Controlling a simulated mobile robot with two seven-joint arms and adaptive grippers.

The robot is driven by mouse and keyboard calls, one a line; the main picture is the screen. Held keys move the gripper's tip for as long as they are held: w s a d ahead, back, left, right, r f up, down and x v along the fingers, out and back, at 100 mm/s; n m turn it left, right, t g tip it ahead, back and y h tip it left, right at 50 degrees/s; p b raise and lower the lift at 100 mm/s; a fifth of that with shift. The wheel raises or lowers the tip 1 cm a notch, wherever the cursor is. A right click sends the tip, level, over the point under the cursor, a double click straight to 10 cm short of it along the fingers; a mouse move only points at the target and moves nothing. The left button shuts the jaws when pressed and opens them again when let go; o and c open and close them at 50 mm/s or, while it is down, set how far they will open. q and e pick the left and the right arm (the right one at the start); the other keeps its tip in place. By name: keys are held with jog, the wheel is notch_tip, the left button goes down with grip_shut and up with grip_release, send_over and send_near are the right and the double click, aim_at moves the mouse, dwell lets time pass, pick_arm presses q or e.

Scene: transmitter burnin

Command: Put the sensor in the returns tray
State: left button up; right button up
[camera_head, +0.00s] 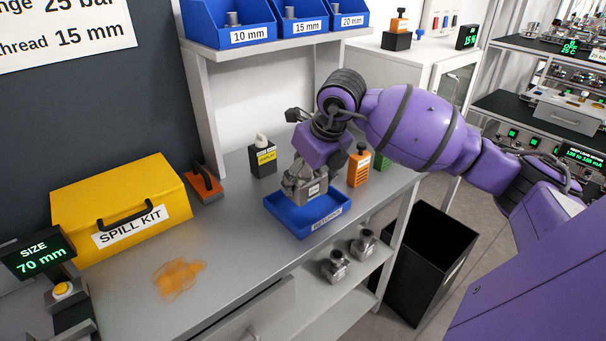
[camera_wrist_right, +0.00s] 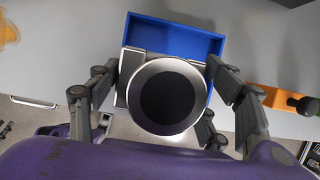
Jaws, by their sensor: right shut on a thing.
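The returns tray (camera_head: 283,207) is a shallow blue tray with a label on its front, on the grey bench. It also shows in the right wrist view (camera_wrist_right: 172,36), behind the held part. My right gripper (camera_head: 304,180) is over the tray, shut on the sensor (camera_head: 317,193), a grey metal part with a small label. In the right wrist view my right gripper (camera_wrist_right: 166,95) has its fingers on both sides of the sensor (camera_wrist_right: 168,97), whose round dark end faces the camera. Whether the sensor touches the tray floor cannot be told. My left gripper is not in view.
A yellow spill kit (camera_head: 120,208) and an orange spill (camera_head: 180,279) are on the bench to the left. A black bottle (camera_head: 263,158) and an orange bottle (camera_head: 359,168) stand near the tray. Two metal parts (camera_head: 335,265) sit on the lower shelf. A black bin (camera_head: 430,250) stands right.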

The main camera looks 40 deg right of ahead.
aim_at(316, 173)
jog(key=shift+w+d+f, duration=0.45)
jog(key=shift+w+f, duration=0.05)
jog(key=shift+f, duration=0.1)
jog(key=shift+w+d+f, duration=0.4)
jog(key=shift+w+f, duration=0.05)
jog(key=shift+f, duration=0.15)
jog(key=shift+w+d+f+p, duration=0.1)
jog(key=shift+f+p, duration=0.1)
jog(key=shift+f, duration=0.7)
jog(key=shift+w+d+f+p, duration=0.1)
jog(key=shift+f+p, duration=0.1)
jog(key=shift+f, duration=0.7)
jog(key=shift+f, duration=0.15)
jog(key=o, duration=2.1)
jog(key=shift+s+f, duration=0.1)
jog(key=shift+s, duration=0.05)
jog(key=shift+c, duration=0.2)
jog(key=v, duration=1.2)
jog(key=shift+a, duration=0.1)
